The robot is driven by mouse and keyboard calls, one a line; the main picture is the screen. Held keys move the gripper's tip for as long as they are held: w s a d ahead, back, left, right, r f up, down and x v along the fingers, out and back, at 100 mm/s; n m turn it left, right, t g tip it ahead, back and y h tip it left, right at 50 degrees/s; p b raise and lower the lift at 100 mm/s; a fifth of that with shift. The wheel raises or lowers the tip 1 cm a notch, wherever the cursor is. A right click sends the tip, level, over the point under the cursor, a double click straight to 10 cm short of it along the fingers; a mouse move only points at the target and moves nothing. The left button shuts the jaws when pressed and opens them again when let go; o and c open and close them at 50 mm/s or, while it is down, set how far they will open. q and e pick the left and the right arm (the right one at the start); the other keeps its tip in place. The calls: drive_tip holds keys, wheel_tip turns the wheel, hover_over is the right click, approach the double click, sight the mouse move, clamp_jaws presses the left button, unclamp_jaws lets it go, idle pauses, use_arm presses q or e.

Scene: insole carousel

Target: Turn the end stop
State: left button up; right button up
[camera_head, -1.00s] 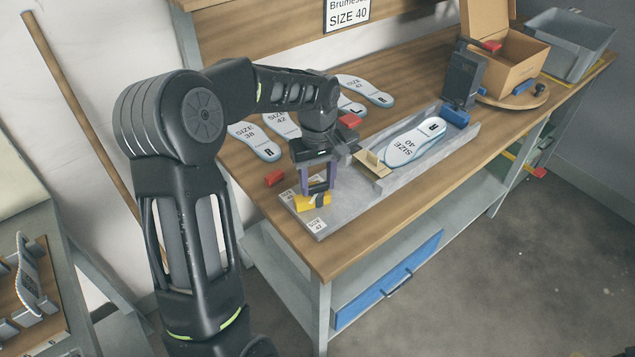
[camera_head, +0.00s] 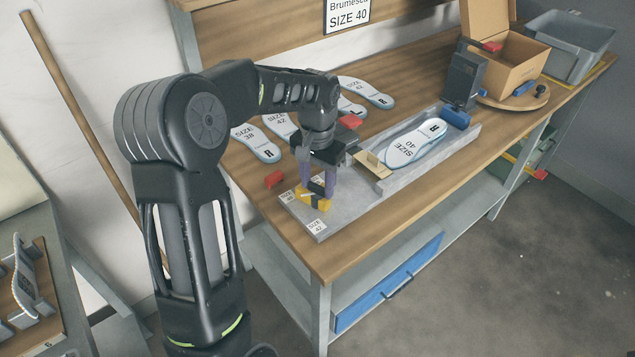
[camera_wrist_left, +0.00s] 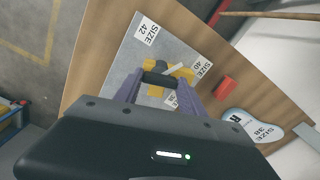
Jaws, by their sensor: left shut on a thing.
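The yellow end stop (camera_head: 313,199) with a dark grip bar sits at the near left end of a grey metal plate (camera_head: 350,205). My left gripper (camera_head: 318,186) comes down over it, its purple fingers shut on the end stop. In the left wrist view the black bar of the end stop (camera_wrist_left: 160,80) lies between the two purple fingers. Size labels surround it: a SIZE 42 label (camera_wrist_left: 147,30), a SIZE 40 label (camera_wrist_left: 202,66) and one partly hidden by a finger. My right gripper is not in view.
A SIZE 40 insole (camera_head: 415,143) lies in the grey channel behind a beige block (camera_head: 372,165). A red block (camera_head: 274,179) is on the wooden bench left of the plate. More insoles (camera_head: 257,143) lie at the back. A cardboard box (camera_head: 510,65) stands far right.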

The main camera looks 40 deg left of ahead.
sight(317, 186)
use_arm(q)
drive_tip(key=m, duration=0.3)
drive_tip(key=shift+m, duration=0.4)
idle(0.3)
drive_tip(key=o, duration=1.4)
drive_tip(key=shift+c, duration=0.2)
drive_tip(key=shift+r, duration=0.1)
wheel_tip(317, 186, up, 8)
drive_tip(key=shift+f+b, duration=0.15)
drive_tip(key=shift+b, duration=0.3)
